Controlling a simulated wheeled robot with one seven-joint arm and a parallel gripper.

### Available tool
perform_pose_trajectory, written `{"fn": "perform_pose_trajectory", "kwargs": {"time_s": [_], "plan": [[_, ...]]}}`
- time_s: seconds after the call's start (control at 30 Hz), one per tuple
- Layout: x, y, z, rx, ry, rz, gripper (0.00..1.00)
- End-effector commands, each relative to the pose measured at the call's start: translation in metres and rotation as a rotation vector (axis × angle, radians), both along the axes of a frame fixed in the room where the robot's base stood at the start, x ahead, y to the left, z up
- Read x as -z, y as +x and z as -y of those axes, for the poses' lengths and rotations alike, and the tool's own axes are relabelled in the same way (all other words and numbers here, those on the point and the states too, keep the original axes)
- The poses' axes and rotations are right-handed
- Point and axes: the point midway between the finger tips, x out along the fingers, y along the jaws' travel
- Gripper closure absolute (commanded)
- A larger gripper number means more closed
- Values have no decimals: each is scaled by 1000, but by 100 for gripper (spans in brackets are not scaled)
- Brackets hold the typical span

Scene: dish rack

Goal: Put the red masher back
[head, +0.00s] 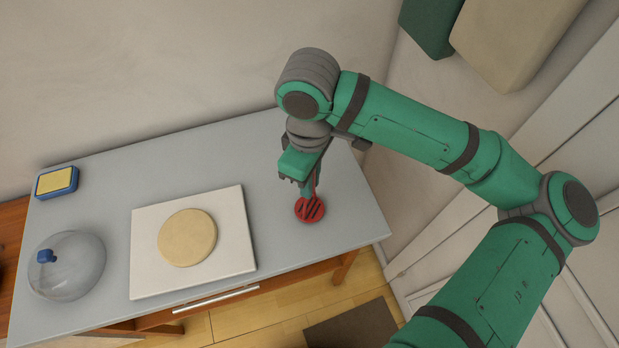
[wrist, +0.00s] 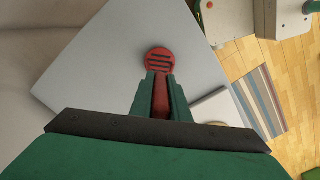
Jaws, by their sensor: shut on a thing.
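The red masher (head: 309,209) has a round slotted head and a red handle. It is at the right part of the grey table, head down, below my gripper (head: 306,186). In the wrist view the masher's head (wrist: 160,61) shows beyond the fingertips. My gripper (wrist: 160,84) is shut on the masher's handle, which runs between the two green fingers. I cannot tell whether the head touches the tabletop or hangs just above it.
On the grey table (head: 120,165) lie a white board (head: 232,262) with a round tan disc (head: 187,238), a clear dome with a blue knob (head: 70,275), and a blue box with a yellow top (head: 57,182). The tabletop around the masher is clear.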

Motion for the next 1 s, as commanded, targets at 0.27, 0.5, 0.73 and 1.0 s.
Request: {"fn": "perform_pose_trajectory", "kwargs": {"time_s": [0.27,0.5,0.73,1.0], "plan": [[2,0,-1,-2,0,-1,100],[5,0,-1,-1,0,-1,100],[6,0,0,0,0,0,63],[6,0,0,0,0,0,63]]}}
